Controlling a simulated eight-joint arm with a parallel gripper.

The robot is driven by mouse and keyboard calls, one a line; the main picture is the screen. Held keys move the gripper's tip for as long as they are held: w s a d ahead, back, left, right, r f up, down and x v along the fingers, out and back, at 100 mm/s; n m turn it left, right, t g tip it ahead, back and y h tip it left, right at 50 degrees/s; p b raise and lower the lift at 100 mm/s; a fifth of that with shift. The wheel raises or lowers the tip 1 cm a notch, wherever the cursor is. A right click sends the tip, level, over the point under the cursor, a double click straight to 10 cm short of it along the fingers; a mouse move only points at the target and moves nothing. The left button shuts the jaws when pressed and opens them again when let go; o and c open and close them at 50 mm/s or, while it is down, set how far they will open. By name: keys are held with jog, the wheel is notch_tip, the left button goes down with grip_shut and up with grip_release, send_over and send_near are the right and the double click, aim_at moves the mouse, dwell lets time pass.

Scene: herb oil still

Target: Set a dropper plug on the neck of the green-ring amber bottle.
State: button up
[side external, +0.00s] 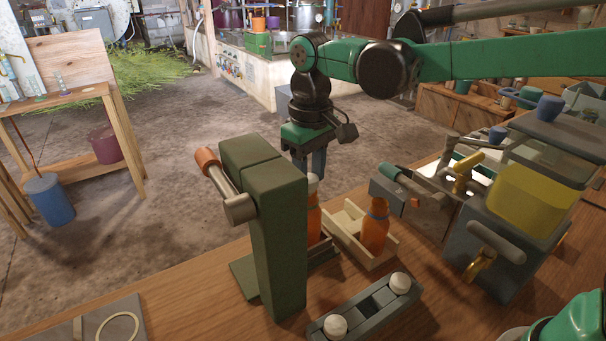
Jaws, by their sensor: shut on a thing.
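My gripper (315,168) points down behind the green upright press (278,235), its fingers partly hidden. It is shut on a white dropper plug (313,184) at the fingertips. The plug is at the top of an amber bottle (314,220), half hidden by the press; I cannot tell whether it is seated on the neck or just above it. No green ring shows on that bottle's visible part. A second amber bottle (374,234) with a blue ring stands to the right. Two more white plugs (335,325) (399,283) sit in a dark rack (362,308) with an empty middle slot.
The press has a lever with an orange knob (207,160). A pale wooden holder (350,220) stands by the bottles. A grey unit with a yellow block (535,200) crowds the right. A grey plate with a ring (112,322) lies front left; bare wood lies between.

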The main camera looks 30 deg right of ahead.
jog(key=shift+f, duration=0.1)
dwell(0.6)
jog(key=o, duration=0.9)
jog(key=shift+r, duration=3.45)
jog(key=s+d+f+m+t, duration=0.1)
jog(key=s+d+f+t, duration=0.1)
jog(key=s+d, duration=0.1)
jog(key=s+d+f+m+t, duration=0.1)
jog(key=s+d+f+t, duration=0.1)
jog(key=s+d, duration=0.1)
jog(key=s+d+f+m+t, duration=0.1)
jog(key=s+d+f+t, duration=0.2)
jog(key=s+d, duration=0.1)
jog(key=shift+s, duration=0.1)
